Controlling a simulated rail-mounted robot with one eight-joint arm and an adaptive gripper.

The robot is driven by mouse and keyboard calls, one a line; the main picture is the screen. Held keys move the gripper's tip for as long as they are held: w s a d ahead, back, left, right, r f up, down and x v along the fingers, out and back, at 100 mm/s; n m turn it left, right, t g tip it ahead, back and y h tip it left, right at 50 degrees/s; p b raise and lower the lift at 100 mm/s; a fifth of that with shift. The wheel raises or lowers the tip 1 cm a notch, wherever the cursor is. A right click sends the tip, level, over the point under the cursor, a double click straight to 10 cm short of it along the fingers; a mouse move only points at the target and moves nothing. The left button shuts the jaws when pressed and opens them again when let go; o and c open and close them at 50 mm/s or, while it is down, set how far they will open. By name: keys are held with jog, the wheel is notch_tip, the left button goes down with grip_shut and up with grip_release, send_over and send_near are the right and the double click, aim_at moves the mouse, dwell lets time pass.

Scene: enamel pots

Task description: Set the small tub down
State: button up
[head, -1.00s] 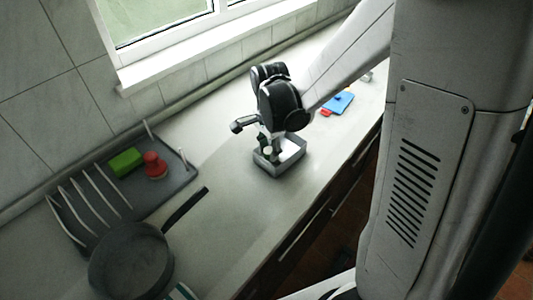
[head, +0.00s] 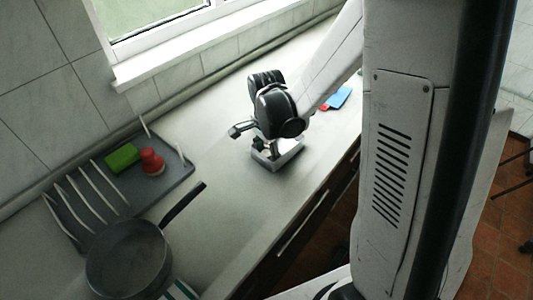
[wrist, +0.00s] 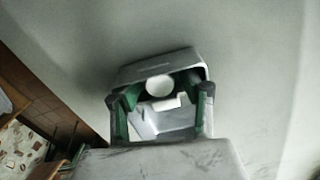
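The small tub (head: 289,158) is a grey, box-shaped metal container on the worktop, under my gripper. In the wrist view the tub (wrist: 135,71) is seen from above, with a round white patch inside that I cannot identify. My gripper (head: 266,147) points down at the tub, and its fingers reach its opening. In the wrist view my gripper (wrist: 162,95) has its two green-and-black fingers apart, with the tub's inside showing between them. Their contact with the tub's walls is hidden. The near side of the tub is partly covered by the fingers.
A dark frying pan (head: 127,261) stands at the front left, its handle pointing toward the tub. A grey dish rack (head: 176,178) holds a green sponge (head: 122,157) and a red scrubber (head: 152,162). A blue item (head: 340,97) lies behind.

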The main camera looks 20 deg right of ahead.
aim_at(266, 153)
notch_tip(266, 153, up, 12)
jog(key=p, duration=0.1)
jog(key=s+r+n+t, duration=0.7)
jog(key=s+r+n, duration=0.3)
jog(key=s+n, duration=0.4)
jog(key=shift+s, duration=0.3)
dwell(0.3)
jog(key=shift+a, duration=0.1)
